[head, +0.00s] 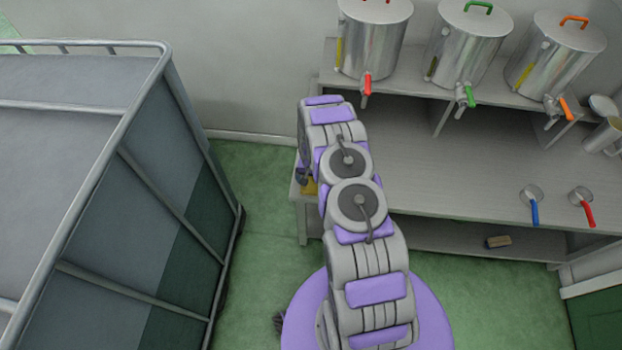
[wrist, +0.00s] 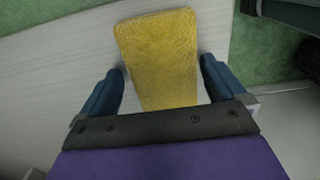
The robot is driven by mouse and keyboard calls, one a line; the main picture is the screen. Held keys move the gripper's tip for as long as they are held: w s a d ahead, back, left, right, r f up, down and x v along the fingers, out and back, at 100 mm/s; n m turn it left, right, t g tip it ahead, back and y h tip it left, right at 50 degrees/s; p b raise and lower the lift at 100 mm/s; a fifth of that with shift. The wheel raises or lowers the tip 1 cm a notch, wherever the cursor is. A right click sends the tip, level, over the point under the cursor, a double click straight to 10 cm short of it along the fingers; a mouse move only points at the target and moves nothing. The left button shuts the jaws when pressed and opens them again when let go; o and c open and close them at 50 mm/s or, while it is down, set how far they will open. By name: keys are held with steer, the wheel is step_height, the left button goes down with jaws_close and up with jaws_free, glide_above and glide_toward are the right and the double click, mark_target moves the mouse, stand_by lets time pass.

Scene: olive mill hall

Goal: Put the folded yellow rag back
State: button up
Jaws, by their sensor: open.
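The folded yellow rag (wrist: 158,55) lies flat on a pale grey bench top (wrist: 50,75) in the wrist view. My gripper (wrist: 163,75) is open, with one finger on each side of the rag's near part and a small gap to it on both sides. In the head view only a small piece of the rag (head: 310,187) shows at the left end of the bench (head: 430,170). My arm hides the rest of it there. My gripper (head: 302,177) shows partly beside it, as a dark shape.
Three steel drums with a red, a green and an orange tap (head: 567,108) stand on the raised shelf behind. Two small ladles, blue-handled (head: 534,205) and red-handled (head: 584,205), lie on the bench at right. A brush-like block (head: 498,241) is on the lower shelf. A large framed tank (head: 150,190) stands left.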

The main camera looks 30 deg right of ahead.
steer(key=shift+r, duration=0.1)
step_height(320, 180, up, 12)
steer(key=p, duration=0.2)
step_height(320, 180, up, 17)
steer(key=n, duration=0.2)
glide_above(311, 179)
steer(key=s+a, duration=0.4)
steer(key=a, duration=0.2)
steer(key=s+a+r+n, duration=0.1)
steer(key=s+a+r, duration=0.3)
steer(key=s+r, duration=0.5)
steer(key=s+a+r+n, duration=0.1)
steer(key=s+r, duration=0.3)
steer(key=s, duration=0.5)
steer(key=s+a+r+n+g, duration=0.1)
steer(key=s+a+r, duration=0.2)
steer(key=s, duration=0.6)
steer(key=s+a+r+n, duration=0.1)
steer(key=s+a+r, duration=0.1)
steer(key=s+r, duration=0.5)
steer(key=shift+s+r+n+g, duration=0.2)
steer(key=shift+s+n+g, duration=0.2)
steer(key=shift+s, duration=0.55)
